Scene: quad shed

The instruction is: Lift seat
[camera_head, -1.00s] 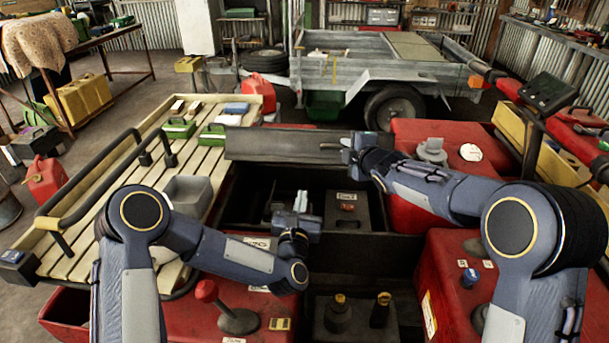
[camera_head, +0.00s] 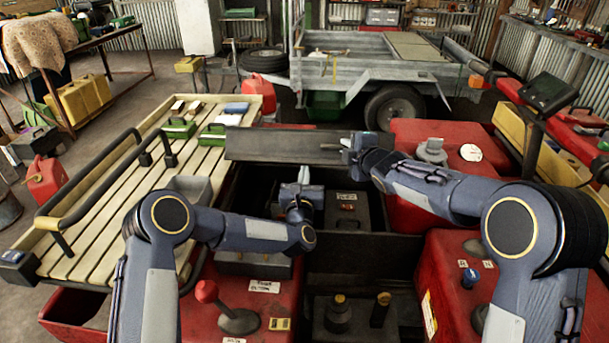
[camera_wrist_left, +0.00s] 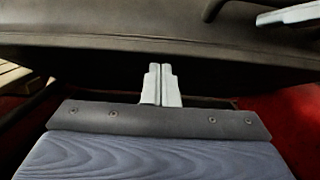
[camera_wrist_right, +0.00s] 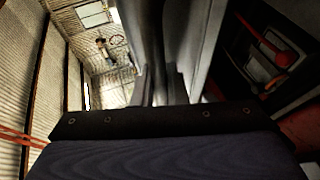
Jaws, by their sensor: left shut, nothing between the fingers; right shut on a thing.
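The seat (camera_head: 270,144) is a dark flat panel standing raised behind the open bay, its broad face towards me. It spans the left wrist view as a dark surface (camera_wrist_left: 110,35). My right gripper (camera_head: 343,147) is at the seat's right part, shut on a dark handle or strap there; the exact grip is hard to see. The right wrist view shows its fingers (camera_wrist_right: 160,85) around a dark strip. My left gripper (camera_head: 303,174) is shut and empty, over the bay in front of the seat. Its fingers (camera_wrist_left: 161,86) are together and appear close to the seat's underside.
A dark box with a label (camera_head: 346,205) sits in the open bay (camera_head: 345,260). A slatted rack (camera_head: 95,225) with a black rail is to the left. Red bodywork (camera_head: 440,205) and a knobbed lever (camera_head: 207,291) flank the bay. A trailer (camera_head: 350,65) stands behind.

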